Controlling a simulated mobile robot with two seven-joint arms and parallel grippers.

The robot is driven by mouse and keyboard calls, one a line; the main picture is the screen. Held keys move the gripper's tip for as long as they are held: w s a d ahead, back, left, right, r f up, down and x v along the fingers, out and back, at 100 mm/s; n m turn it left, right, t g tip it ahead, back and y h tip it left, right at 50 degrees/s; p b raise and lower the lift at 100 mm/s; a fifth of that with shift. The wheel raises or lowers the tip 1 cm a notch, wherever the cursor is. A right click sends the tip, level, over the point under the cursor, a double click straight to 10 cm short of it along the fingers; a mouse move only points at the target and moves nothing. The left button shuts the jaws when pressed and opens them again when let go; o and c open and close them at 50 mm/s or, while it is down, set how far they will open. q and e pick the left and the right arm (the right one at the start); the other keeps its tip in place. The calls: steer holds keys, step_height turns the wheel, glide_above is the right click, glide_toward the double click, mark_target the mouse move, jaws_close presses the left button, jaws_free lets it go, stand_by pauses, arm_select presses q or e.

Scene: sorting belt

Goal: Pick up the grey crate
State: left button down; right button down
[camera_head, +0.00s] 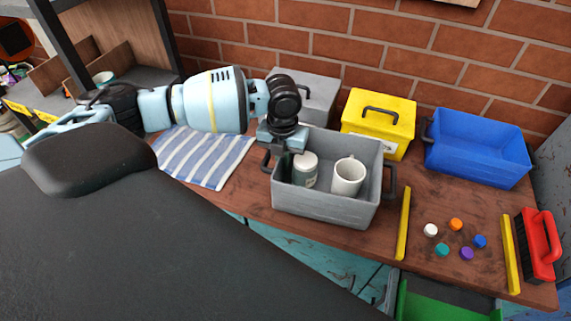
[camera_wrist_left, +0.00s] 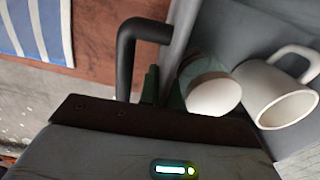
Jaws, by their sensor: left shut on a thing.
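The open grey crate (camera_head: 325,208) stands on the wooden bench and holds a white mug (camera_head: 348,176) and a jar with a white lid (camera_head: 305,168). It has dark handles at its left and right ends. My left gripper (camera_head: 284,158) is at the crate's left end, shut on its wall beside the left handle. In the left wrist view, the green fingers (camera_wrist_left: 162,88) sit on either side of the crate wall (camera_wrist_left: 181,38), with the handle (camera_wrist_left: 127,52) to their left. The mug (camera_wrist_left: 275,95) and jar (camera_wrist_left: 208,88) also show there. My right gripper is out of view.
A lidded grey box (camera_head: 318,95), a yellow box (camera_head: 378,122) and a blue crate (camera_head: 478,150) stand behind. A striped cloth (camera_head: 203,157) lies left. Yellow strips (camera_head: 403,225), several coloured caps (camera_head: 456,225) and a red brush (camera_head: 540,243) lie right.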

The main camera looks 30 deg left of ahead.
arm_select(q)
steer(key=shift+w+r, duration=0.1)
steer(key=shift+r, duration=0.6)
steer(key=s+d+r, duration=0.1)
steer(key=s, duration=1.5)
steer(key=shift+r+p, duration=0.2)
steer(key=shift+p, duration=0.2)
steer(key=shift+s+d, duration=0.1)
